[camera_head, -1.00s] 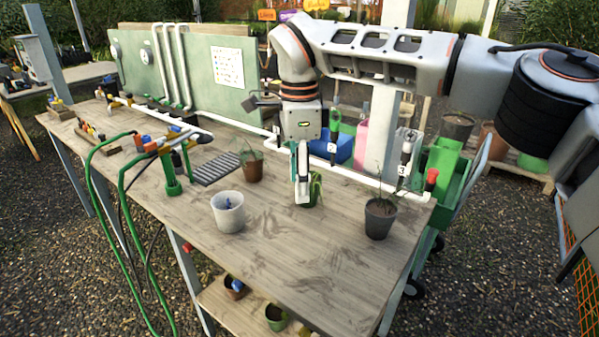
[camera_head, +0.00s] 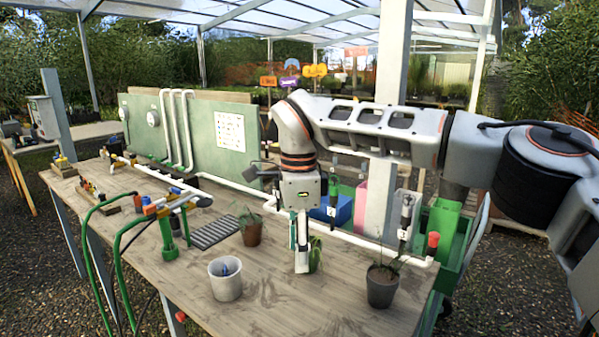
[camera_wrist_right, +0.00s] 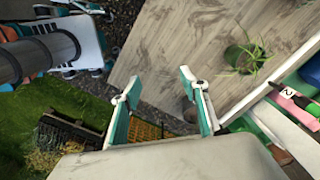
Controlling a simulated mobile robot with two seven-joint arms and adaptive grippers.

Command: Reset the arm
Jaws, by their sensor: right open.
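My right gripper (camera_head: 301,270) points down over the wooden table (camera_head: 270,310) in the head view, with its arm reaching in from the right. In the right wrist view its two fingers (camera_wrist_right: 159,78) are spread apart with nothing between them. A leafy green plant (camera_head: 316,255) shows just behind the fingers in the head view; its pot is mostly hidden. I cannot tell whether the fingers touch it. My left gripper is in neither view.
A white pot (camera_head: 225,281) stands left of the gripper, a dark potted plant (camera_head: 382,288) right of it, and a brown pot (camera_head: 251,233) behind. A green board (camera_head: 190,140) with white pipes stands along the back.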

